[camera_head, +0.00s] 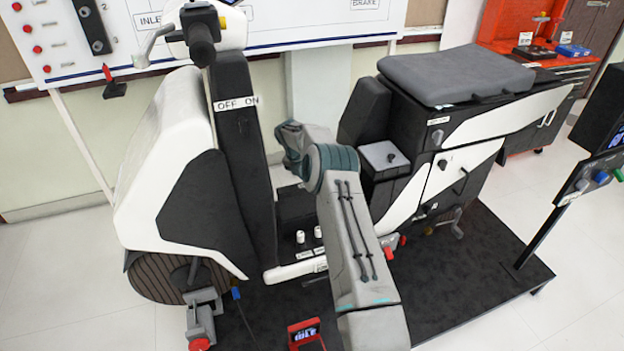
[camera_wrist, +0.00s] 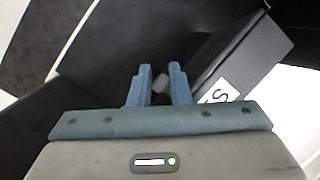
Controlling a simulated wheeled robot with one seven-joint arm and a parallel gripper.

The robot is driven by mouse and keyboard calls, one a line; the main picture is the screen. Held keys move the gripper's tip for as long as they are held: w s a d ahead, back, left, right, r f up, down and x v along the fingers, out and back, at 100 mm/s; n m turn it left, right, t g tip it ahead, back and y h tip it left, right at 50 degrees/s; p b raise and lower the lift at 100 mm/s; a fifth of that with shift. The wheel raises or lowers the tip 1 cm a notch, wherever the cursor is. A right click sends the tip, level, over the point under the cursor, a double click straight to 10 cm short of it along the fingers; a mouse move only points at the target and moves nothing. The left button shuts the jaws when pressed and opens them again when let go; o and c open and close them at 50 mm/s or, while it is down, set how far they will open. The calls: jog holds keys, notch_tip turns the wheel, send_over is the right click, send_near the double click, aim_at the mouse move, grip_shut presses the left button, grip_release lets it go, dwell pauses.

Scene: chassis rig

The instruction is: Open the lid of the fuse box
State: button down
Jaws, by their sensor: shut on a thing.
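In the wrist view a dark box (camera_wrist: 262,50) with a white label, on which a letter S reads, lies to the right of my fingers; it looks like the fuse box. My gripper (camera_wrist: 162,82) has its two blue fingers close together with a narrow gap. The lid's edge is not clear.
The scooter's front panel (camera_head: 174,150) stands left of my arm. The seat (camera_head: 455,75) and a grey-topped box (camera_head: 384,154) with a black knob stand to the right. Two white knobs sit low in the footwell. A red-framed device (camera_head: 305,334) stands in front.

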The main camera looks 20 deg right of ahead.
jog(key=shift+a+f, duration=0.75)
jog(key=shift+a, duration=0.1)
jog(key=c, duration=1.5)
grip_release()
jog(key=shift+w, duration=0.1)
jog(key=shift+c, duration=0.2)
jog(key=shift+o, duration=1.1)
jog(key=shift+w+a+f, duration=0.1)
jog(key=shift+a, duration=0.15)
jog(key=shift+d, duration=0.2)
jog(key=d+v, duration=0.1)
jog(key=v, duration=1.4)
jog(key=shift+r+p, duration=0.25)
jog(key=shift+p, duration=0.15)
